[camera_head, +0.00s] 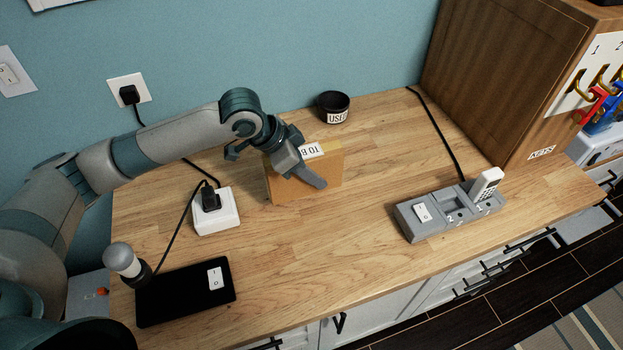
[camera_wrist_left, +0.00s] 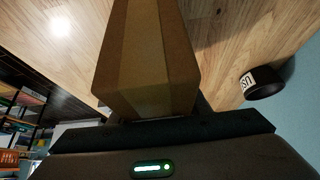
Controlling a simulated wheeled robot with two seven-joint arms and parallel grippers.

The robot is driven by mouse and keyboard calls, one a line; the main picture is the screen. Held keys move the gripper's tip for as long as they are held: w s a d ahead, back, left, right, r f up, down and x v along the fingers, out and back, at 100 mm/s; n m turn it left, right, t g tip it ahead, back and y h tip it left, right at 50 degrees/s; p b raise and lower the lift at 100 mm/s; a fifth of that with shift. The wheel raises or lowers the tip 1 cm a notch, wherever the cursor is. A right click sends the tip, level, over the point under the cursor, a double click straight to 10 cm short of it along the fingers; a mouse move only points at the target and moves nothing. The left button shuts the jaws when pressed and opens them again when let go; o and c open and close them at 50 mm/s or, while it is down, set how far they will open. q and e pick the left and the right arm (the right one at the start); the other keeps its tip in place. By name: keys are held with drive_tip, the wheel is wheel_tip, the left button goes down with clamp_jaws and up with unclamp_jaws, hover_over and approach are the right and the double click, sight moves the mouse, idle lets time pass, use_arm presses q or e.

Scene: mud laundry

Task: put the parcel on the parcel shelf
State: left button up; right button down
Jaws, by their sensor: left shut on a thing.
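The parcel (camera_head: 318,181) is a brown cardboard box with a white label, at the back middle of the wooden counter. My left gripper (camera_head: 309,172) is shut on the parcel from above and the left. In the left wrist view the parcel (camera_wrist_left: 150,62) fills the space in front of the gripper, with a tape strip along it. I cannot tell whether its underside touches the counter. My right gripper is not in view. I cannot make out the parcel shelf in these frames.
A black cup (camera_head: 333,106) labelled "US.." stands behind the parcel. A grey dock (camera_head: 450,211) with a white handset (camera_head: 487,184) is at right. A white power block (camera_head: 215,212) and a black pad (camera_head: 184,292) are at left. A wooden cabinet (camera_head: 500,80) stands back right. The front middle counter is clear.

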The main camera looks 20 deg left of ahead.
use_arm(q)
drive_tip(key=shift+f, duration=0.1)
wheel_tip(320, 180, down, 3)
drive_tip(key=shift+r+p, duration=0.2)
drive_tip(key=shift+p, duration=0.6)
drive_tip(key=shift+f, duration=0.55)
drive_tip(key=shift+f, duration=0.1)
drive_tip(key=o, duration=1.3)
drive_tip(key=shift+f, duration=0.1)
drive_tip(key=shift+o, duration=0.2)
drive_tip(key=shift+s+a+r, duration=0.1)
drive_tip(key=shift+a+r, duration=0.15)
drive_tip(key=shift+r, duration=0.3)
drive_tip(key=b+v, duration=0.2)
drive_tip(key=v, duration=0.9)
drive_tip(key=shift+s+b, duration=0.1)
drive_tip(key=shift+b, duration=0.25)
